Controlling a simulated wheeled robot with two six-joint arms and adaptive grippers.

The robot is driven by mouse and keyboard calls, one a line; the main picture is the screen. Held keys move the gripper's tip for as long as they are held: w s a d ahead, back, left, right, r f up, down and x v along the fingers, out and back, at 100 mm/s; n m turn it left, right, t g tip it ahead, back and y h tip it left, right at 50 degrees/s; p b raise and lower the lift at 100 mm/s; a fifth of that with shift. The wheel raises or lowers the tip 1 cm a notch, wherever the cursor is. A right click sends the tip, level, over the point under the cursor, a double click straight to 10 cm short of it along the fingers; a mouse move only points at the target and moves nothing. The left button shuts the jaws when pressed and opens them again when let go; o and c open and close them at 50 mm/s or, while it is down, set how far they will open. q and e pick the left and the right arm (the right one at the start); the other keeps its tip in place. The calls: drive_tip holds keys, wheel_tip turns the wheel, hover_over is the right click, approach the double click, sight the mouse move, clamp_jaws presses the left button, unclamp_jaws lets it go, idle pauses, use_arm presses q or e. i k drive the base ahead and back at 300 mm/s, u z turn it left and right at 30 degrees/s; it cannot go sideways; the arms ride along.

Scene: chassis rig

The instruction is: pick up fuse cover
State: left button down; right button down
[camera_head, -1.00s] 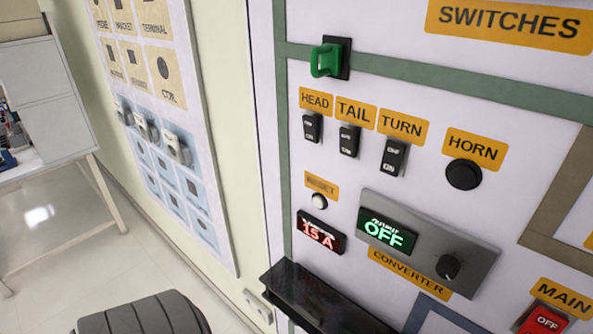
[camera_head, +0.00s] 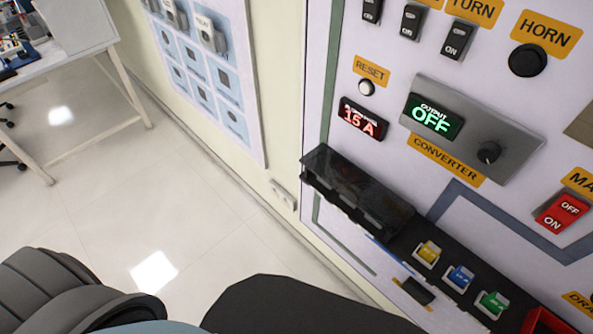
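The dark, glossy, see-through cover (camera_head: 358,188), which looks like the fuse cover, sits on the panel below the red 15 A display (camera_head: 362,120). Pale slot shapes show dimly beneath it. Just right of it, a black shelf (camera_head: 409,240) carries a yellow fuse (camera_head: 428,252), a blue fuse (camera_head: 459,277) and a green fuse (camera_head: 491,304). Neither gripper's fingers are in view.
The converter box (camera_head: 470,130) reads OFF and has a knob. A red main switch (camera_head: 563,213) is at the right. A red container edge (camera_head: 545,322) shows at bottom right. A white table (camera_head: 75,55) stands far left; the floor between is open.

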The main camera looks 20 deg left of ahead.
sight(387, 209)
drive_tip(key=u, duration=1.55)
drive_tip(key=k, duration=1.35)
drive_tip(key=z, duration=1.75)
drive_tip(key=i, duration=0.5)
drive_tip(key=z, duration=0.05)
